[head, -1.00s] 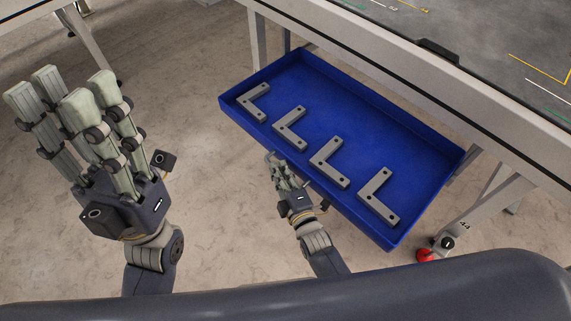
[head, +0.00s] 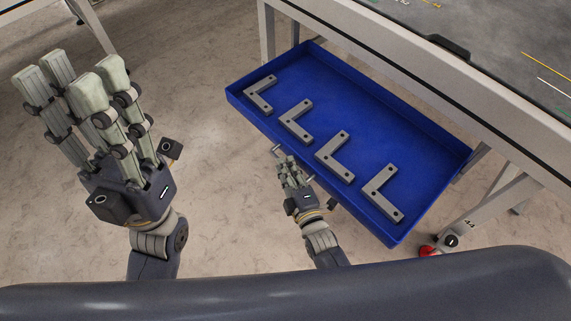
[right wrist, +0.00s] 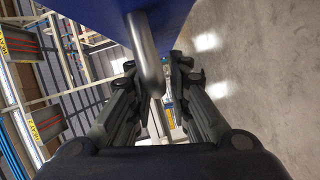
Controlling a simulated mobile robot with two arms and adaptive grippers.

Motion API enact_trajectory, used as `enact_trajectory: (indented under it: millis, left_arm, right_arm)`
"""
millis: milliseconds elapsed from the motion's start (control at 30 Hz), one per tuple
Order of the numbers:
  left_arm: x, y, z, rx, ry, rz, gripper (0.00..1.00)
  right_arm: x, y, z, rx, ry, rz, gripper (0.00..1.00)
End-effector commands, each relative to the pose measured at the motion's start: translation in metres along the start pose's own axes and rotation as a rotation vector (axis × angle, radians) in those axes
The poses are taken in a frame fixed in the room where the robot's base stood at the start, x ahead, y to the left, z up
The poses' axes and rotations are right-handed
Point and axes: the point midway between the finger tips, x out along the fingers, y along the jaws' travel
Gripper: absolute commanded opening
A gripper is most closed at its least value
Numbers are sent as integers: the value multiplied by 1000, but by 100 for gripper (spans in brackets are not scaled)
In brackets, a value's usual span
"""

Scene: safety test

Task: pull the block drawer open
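The block drawer (head: 400,130) is a blue tray standing out from under the table, holding several grey L-shaped blocks (head: 332,156). Its silver bar handle (right wrist: 146,55) runs between the fingers in the right wrist view; one end (head: 277,149) shows in the head view. My right gripper (head: 286,163) is at the drawer's front. Its fingers are apart on either side of the bar in the right wrist view (right wrist: 158,75), with gaps visible; contact is unclear. My left gripper (head: 75,75) is raised at the left, fingers spread, empty and clear of the drawer.
The table (head: 400,60) overhangs the drawer's back edge. A table leg with a red foot (head: 428,251) stands right of the drawer. Bare floor (head: 215,190) lies between my left gripper and the drawer. Shelving (right wrist: 45,75) shows in the right wrist view.

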Motion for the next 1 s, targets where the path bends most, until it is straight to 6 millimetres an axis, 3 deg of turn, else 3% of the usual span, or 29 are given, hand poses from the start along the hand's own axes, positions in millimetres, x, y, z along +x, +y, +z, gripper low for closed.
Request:
enact_trajectory:
  millis: [300,500,700,1000]
  left_arm:
    - [-1,0,0,-1,-3,1,40]
    - [-1,0,0,-1,-3,1,40]
    - [-1,0,1,-1,-3,1,40]
    - [-1,0,1,-1,-4,1,40]
  right_arm:
    - [-66,-2,0,-1,-1,-5,18]
    - [-96,-1,1,-1,-1,-4,18]
    - [-106,0,0,-1,0,-1,18]
    - [-106,0,0,-1,0,-1,18]
